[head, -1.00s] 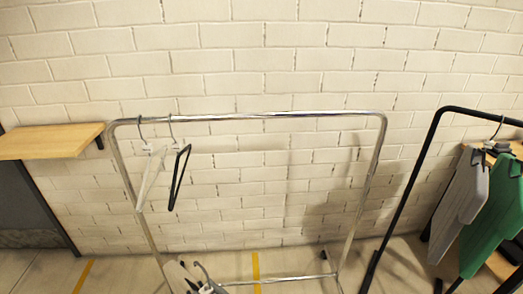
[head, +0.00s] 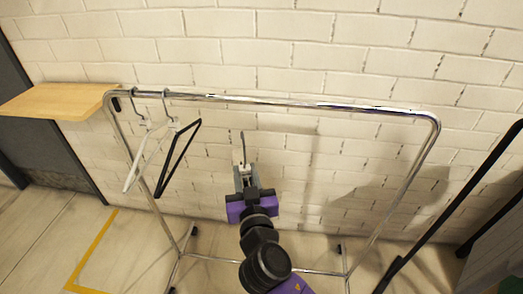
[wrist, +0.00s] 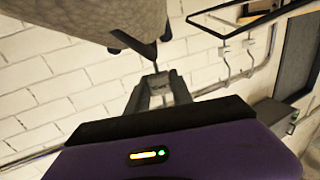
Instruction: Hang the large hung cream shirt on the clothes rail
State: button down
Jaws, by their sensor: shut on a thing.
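The clothes rail (head: 290,103) is a chrome bar on a frame by the brick wall in the head view. My gripper (head: 243,176) is shut on the hanger of the cream shirt, in front of the frame's left-centre. The thin hanger hook (head: 242,143) points up and shows just below the bar in the picture, apart from it. In the wrist view the shirt (wrist: 105,18) is a shaded greyish-beige cloth at upper left, beside the gripper's fingers (wrist: 158,85). In the head view the shirt is mostly hidden behind my wrist.
A white hanger (head: 143,160) and a black hanger (head: 178,157) hang at the rail's left end. The bar right of them is empty. A wooden shelf (head: 60,100) is at left, and a black rack (head: 450,210) stands at right.

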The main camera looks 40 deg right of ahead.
jog(key=s+d+r+m+g+h, duration=0.2)
jog(key=d+r+m+g+h, duration=0.15)
jog(key=r, duration=0.25)
jog(key=f+x, duration=0.1)
jog(key=x, duration=1)
jog(key=shift+d+f+g+h+p, duration=0.35)
jog(key=shift+f, duration=0.1)
jog(key=c, duration=1.1)
grip_release()
jog(key=shift+o, duration=0.2)
jog(key=shift+s+f, duration=0.1)
